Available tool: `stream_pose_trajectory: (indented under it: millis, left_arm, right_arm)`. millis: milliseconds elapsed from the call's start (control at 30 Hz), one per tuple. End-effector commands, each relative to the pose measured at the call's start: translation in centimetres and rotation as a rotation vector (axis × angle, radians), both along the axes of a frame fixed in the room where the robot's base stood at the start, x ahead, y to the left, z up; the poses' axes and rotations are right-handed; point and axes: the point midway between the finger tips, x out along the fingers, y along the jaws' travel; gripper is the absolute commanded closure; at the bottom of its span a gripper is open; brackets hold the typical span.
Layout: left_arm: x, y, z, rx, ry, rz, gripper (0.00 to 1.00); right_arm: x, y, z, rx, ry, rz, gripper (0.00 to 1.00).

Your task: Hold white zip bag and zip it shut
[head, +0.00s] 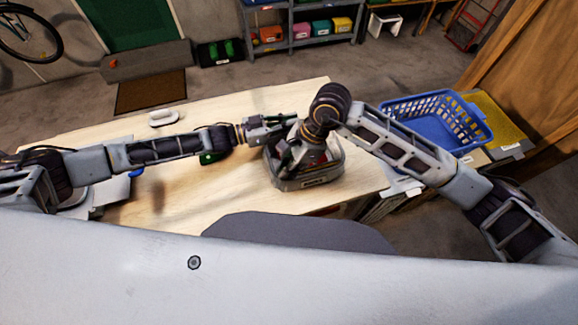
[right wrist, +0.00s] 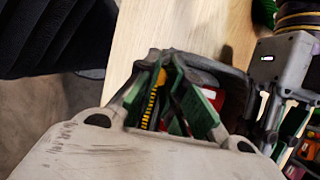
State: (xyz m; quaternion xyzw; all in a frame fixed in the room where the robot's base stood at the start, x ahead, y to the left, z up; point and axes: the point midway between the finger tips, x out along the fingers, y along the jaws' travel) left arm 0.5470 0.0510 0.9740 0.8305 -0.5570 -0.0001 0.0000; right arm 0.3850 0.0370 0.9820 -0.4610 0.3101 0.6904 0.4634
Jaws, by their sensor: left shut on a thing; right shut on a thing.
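The zip bag (head: 325,178) stands on the wooden table, right of its middle. It looks light grey with a darker rim, and a pale label is on its front. My left gripper (head: 290,119) comes in from the left and is shut at the bag's far edge. My right gripper (head: 287,157) reaches down over the bag and is shut at its near left part. In the right wrist view my right gripper's fingers (right wrist: 178,112) are at the bag's rim (right wrist: 215,68), and a yellow toothed strip shows beside them. My grippers and arm hide much of the opening.
A blue basket (head: 435,125) stands at the right beside the table. A white handled item (head: 163,118) lies toward the back left of the table (head: 235,195). A green item (head: 208,158) lies under my left forearm. The table's front middle is clear.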

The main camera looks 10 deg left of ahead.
Motion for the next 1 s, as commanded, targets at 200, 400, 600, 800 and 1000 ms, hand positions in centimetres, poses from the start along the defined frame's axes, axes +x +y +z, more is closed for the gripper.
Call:
stream_pose_trajectory:
  millis: [200, 400, 600, 800, 1000]
  left_arm:
    - [0.0, 0.0, 0.0, 0.000, 0.000, 0.000, 1.00]
    - [0.0, 0.0, 0.0, 0.000, 0.000, -0.001, 1.00]
    - [-0.1, 0.0, 0.0, 0.000, 0.000, -0.001, 1.00]
    - [-0.1, 0.0, 0.0, 0.000, 0.001, -0.002, 1.00]
    - [-0.1, -0.1, 0.0, 0.000, 0.001, -0.002, 1.00]
  right_arm:
    - [0.1, -0.1, 0.0, 0.000, -0.001, 0.000, 1.00]
    - [0.5, -0.9, 0.0, -0.001, -0.003, -0.003, 1.00]
    - [1.3, -2.8, 0.0, -0.003, -0.004, -0.005, 1.00]
    - [2.4, -5.5, 0.0, -0.003, -0.002, -0.006, 1.00]
    - [3.7, -8.7, 0.0, -0.004, -0.003, -0.006, 1.00]
